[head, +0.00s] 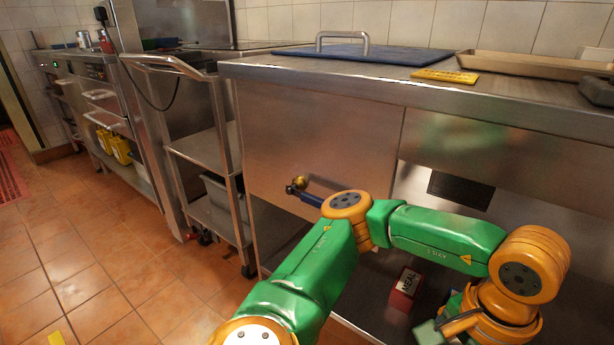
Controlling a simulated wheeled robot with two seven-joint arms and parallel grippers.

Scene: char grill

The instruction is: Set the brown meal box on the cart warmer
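A small reddish-brown box lettered MEAL (404,288) sits low under the steel counter, right of centre. A green and orange arm comes in from the bottom left, bends at mid-picture and reaches right. I take it as my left arm. Its gripper (446,328) is at the bottom edge, just right of and below the box in the picture. It is partly cut off and I cannot see its opening. My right gripper is not in view. A steel cart (204,150) stands at left; no part is clearly marked as a warmer.
The steel counter (300,75) carries a blue board (375,55) with a handle, a yellow sign (445,76) and a metal tray (530,66). A brass knob (298,183) with a blue lever sticks out at the counter front.

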